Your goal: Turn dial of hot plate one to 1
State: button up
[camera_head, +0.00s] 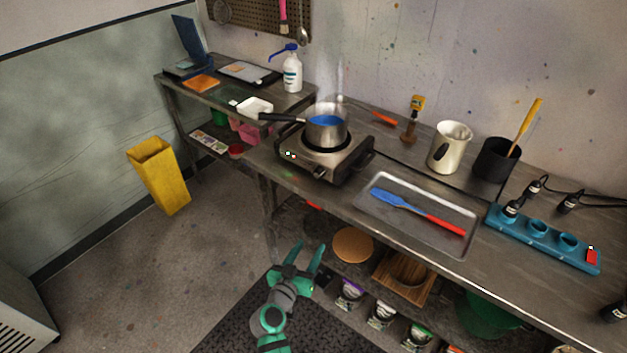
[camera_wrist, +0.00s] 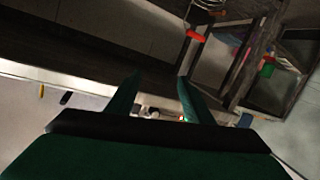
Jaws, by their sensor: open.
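The hot plate (camera_head: 322,160) is a squat metal unit on the bench at its left end. A steel pot (camera_head: 327,128) with blue contents and a dark handle sits on it. Its dial is too small to make out; a small light patch and a faint green spot show on the front face. My gripper (camera_head: 305,252) is open and empty, low in front of the bench and below the hot plate, apart from it. In the wrist view the two green fingers (camera_wrist: 157,92) are spread, with a small green light visible between them.
A metal tray (camera_head: 373,214) with a blue and red spatula (camera_head: 420,210) lies right of the hot plate. A teal power strip (camera_head: 540,237) is farther right. A yellow bin (camera_head: 158,175) stands on the floor at left. Shelf items sit under the bench, near my gripper.

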aim_at(317, 176)
jog(key=w+a+r+m+h, duration=0.2)
jog(key=w+r+m, duration=0.1)
jog(key=w+r, duration=0.3)
jog(key=w+a+r+m+h, duration=0.2)
jog(key=w+a+r+h, duration=0.1)
jog(key=r, duration=0.5)
jog(key=x, duration=1)
jog(key=shift+w+d+f, duration=0.2)
jog(key=shift+w+f, duration=0.1)
jog(key=shift+f, duration=0.05)
jog(key=shift+s, duration=0.1)
jog(key=c, duration=1)
